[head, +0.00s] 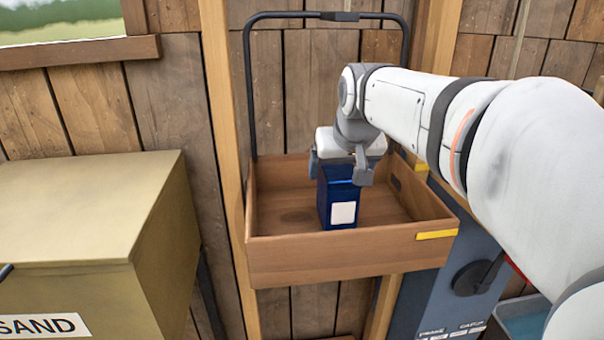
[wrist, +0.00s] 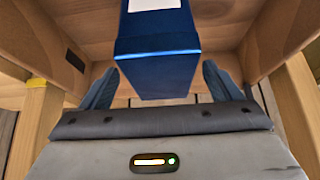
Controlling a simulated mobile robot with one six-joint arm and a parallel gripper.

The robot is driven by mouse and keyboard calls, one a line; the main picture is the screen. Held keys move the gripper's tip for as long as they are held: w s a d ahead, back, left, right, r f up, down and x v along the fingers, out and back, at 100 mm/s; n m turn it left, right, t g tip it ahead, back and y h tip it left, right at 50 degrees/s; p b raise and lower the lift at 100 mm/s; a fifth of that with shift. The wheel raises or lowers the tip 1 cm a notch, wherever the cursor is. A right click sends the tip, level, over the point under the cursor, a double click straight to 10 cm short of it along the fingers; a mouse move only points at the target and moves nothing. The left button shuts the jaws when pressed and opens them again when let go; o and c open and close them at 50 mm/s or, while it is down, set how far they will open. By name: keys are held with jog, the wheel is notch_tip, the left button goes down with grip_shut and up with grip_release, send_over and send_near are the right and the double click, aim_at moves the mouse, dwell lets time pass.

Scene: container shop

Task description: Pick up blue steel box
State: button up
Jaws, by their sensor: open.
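The blue steel box (head: 339,192) stands upright in a wooden tray, with a white label on its front side. In the wrist view the box (wrist: 157,62) sits between the two fingers of my gripper (wrist: 160,85), with a gap visible on each side. In the head view my gripper (head: 341,172) is at the top of the box, one finger to its left and one to its right. The gripper is open. The top of the box is partly hidden by the gripper in the head view.
The wooden tray (head: 350,256) has low walls around the box and a black handle frame (head: 249,80) behind. A tan sand bin (head: 85,205) stands at the left. A grey-blue panel (head: 425,305) is below right. The tray floor left of the box is clear.

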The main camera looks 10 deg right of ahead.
jog(key=p+x, duration=0.1)
jog(key=x, duration=0.3)
jog(key=shift+w+f, duration=0.2)
jog(key=shift+s, duration=0.1)
jog(key=shift+c, duration=0.2)
jog(key=shift+a, duration=0.1)
jog(key=c, duration=1.4)
jog(key=shift+r, duration=0.1)
jog(key=shift+c, duration=0.9)
jog(key=shift+r, duration=0.1)
